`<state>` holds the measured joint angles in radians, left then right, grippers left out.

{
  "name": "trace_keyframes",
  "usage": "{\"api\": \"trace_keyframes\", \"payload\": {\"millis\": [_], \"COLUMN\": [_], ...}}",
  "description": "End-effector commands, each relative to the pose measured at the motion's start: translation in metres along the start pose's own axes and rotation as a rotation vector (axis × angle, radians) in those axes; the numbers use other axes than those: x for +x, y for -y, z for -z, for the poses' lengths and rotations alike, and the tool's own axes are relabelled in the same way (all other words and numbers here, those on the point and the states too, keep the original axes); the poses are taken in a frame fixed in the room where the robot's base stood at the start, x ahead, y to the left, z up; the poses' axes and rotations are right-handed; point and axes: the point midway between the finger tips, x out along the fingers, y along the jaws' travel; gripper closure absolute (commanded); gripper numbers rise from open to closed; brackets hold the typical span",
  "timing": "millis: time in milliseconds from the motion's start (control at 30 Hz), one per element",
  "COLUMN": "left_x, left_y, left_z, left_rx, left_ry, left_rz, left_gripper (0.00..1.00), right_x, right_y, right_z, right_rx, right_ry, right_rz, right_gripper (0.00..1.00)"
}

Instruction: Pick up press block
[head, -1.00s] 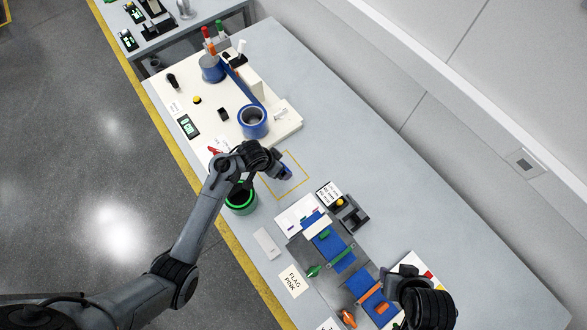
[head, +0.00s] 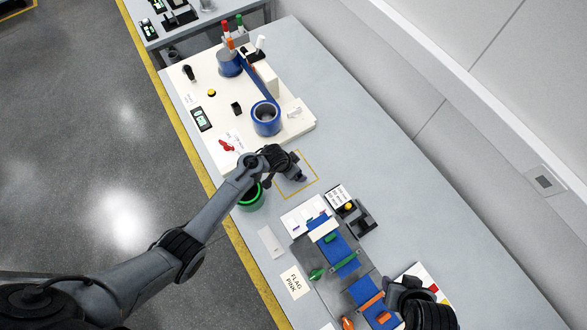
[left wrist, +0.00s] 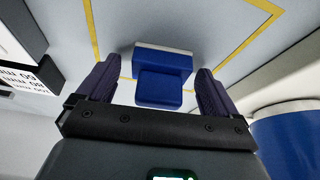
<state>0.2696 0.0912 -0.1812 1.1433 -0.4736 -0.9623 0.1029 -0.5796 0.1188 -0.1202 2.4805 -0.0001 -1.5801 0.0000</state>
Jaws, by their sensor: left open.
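The press block (left wrist: 160,92), blue with a white edge, stands inside a yellow outlined square on the grey table in the left wrist view. My left gripper (left wrist: 156,88) is open, with one dark finger on each side of the block and visible gaps between. In the head view my left gripper (head: 300,174) is over the yellow square (head: 312,192) and hides the block. My right gripper (head: 392,284) is at the lower right by the blue fixture; its fingers are too obscured to read.
A white base (head: 217,137) with a blue cylinder (head: 266,118) stands behind the square. A green-rimmed bin (head: 251,199) is close under my left arm. A fixture with blue blocks (head: 335,246) and a small black stand (head: 364,222) lie in front. The table's right side is clear.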

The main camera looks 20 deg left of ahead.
Motion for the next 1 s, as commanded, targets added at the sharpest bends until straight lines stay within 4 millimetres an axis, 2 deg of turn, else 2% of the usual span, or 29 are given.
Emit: {"api": "trace_keyframes", "payload": {"millis": [167,500,600,1000], "left_x": [-0.0002,-0.0004,-0.0006,-0.0070], "left_y": [-0.0001,-0.0001,0.0000,-0.0001], "left_z": [0.0003,0.0002,0.0006,0.0037], "left_rx": [0.000,0.000,0.000,0.000], "left_ry": [0.000,0.000,-0.001,-0.002], "left_rz": [0.000,0.000,0.000,0.000], "left_gripper": [0.06,0.58,0.70,0.70], "right_x": [0.0000,0.0001,0.0001,-0.0008], "right_y": [-0.0008,-0.0010,-0.0010,-0.0001], "right_z": [-0.0003,-0.0006,-0.0006,-0.0002], "right_rx": [-0.003,-0.004,-0.004,0.000], "right_ry": [0.001,0.002,0.002,0.002], "right_rz": [-0.003,-0.003,-0.003,0.000], "right_gripper": [0.57,0.57,0.57,0.57]}}
